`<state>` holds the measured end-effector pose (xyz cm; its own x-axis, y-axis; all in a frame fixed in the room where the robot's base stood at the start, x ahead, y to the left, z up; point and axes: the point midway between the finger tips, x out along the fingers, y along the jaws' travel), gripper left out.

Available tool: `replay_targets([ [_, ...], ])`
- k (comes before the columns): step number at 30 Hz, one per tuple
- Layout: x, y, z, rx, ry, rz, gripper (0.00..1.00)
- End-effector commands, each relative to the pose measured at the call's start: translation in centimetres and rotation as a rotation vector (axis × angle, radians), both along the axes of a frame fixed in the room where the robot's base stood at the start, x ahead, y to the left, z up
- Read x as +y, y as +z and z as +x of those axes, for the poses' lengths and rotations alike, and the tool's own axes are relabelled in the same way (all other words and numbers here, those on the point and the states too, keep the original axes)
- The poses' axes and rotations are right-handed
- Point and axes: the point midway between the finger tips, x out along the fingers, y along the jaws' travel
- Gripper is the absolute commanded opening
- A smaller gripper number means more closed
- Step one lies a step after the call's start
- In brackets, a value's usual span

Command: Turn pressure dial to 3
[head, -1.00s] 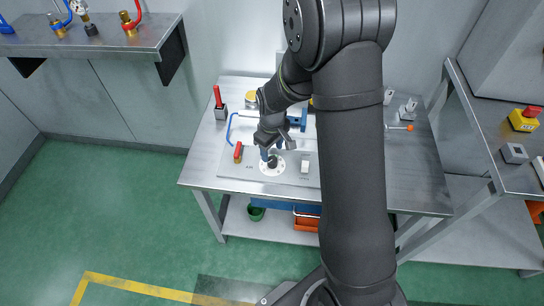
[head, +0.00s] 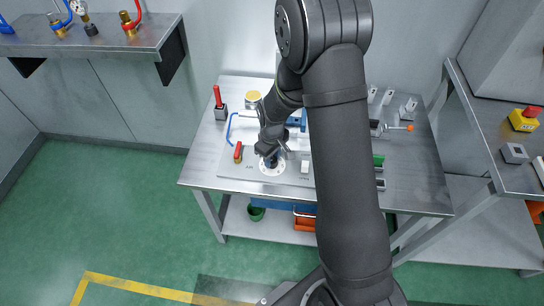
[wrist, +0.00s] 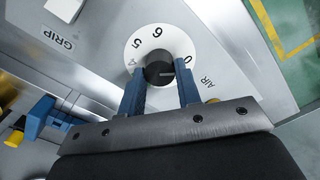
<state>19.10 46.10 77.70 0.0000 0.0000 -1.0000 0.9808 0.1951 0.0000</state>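The pressure dial is a white disc (head: 264,171) with a dark knob at its centre, on the grey panel of the workbench. In the wrist view the disc (wrist: 139,43) shows 0, 6, 5 and part of a 4; the rest is hidden by my gripper. The knob (wrist: 158,70) has a pale line pointing right, close to the 0 side. My gripper (wrist: 159,78) is open, its two blue fingers on either side of the knob with gaps visible. In the head view my gripper (head: 271,155) is right over the dial and partly hides it.
A red-handled valve (head: 238,153) stands left of the dial and a white switch (head: 305,166) to its right. A red lever (head: 218,98) and a yellow-topped cylinder (head: 253,99) stand behind. A blue clamp part (wrist: 40,117) is near my gripper in the wrist view.

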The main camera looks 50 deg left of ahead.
Motion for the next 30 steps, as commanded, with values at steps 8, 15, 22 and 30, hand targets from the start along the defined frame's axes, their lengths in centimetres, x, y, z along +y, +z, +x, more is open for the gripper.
replay_targets([
  [8, 0.0, 0.02, 0.01, 0.0, -0.038, 0.0, 0.08],
  [15, 0.01, 0.03, 0.03, 0.0, -0.176, 0.0, 0.08],
  [22, 0.0, 0.04, 0.05, 0.0, -0.384, 0.0, 0.08],
  [30, 0.0, 0.05, 0.08, 0.0, -0.641, 0.0, 0.08],
])
